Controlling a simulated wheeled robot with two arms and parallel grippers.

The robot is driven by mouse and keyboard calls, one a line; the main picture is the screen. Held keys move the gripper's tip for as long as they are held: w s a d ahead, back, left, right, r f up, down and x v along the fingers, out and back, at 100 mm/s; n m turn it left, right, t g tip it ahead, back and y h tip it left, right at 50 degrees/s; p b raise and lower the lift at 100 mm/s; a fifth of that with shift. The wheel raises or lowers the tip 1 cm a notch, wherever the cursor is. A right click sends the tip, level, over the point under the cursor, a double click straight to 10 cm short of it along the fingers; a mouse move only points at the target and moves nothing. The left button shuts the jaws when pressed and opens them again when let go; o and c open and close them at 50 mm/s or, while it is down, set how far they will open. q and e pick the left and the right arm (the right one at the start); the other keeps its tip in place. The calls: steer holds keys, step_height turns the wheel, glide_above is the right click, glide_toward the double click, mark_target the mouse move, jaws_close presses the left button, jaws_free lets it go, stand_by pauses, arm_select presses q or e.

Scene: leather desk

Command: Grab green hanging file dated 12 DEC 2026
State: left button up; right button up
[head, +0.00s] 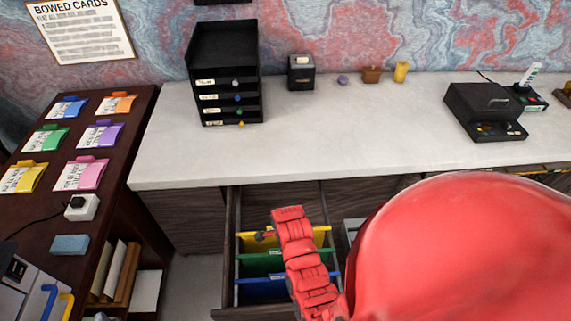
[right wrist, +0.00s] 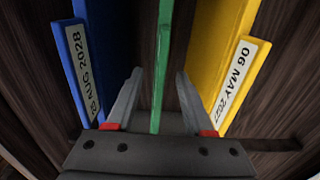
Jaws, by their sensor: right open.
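The green hanging file (right wrist: 160,60) stands edge-on between the two fingers of my open right gripper (right wrist: 159,75) in the right wrist view. I see a gap on each side of it, and its date is not readable. A blue file (right wrist: 90,60) labelled AUG 2028 is on the left, and a yellow file (right wrist: 222,60) labelled 06 MAY is on the right. In the head view the green file (head: 260,263) hangs between the yellow file (head: 320,237) and the blue file (head: 262,290), partly hidden by my red arm. My left gripper is not in view.
The files hang in an open drawer (head: 229,262) under the pale desktop (head: 330,135). A black tray tower (head: 224,75) and a black box (head: 485,112) stand on the desktop. Coloured cards lie on the dark side table (head: 125,130) at left.

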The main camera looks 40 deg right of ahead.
steer(key=shift+a+f, duration=0.1)
steer(key=shift+f, duration=1.2)
jaws_close()
stand_by(0.5)
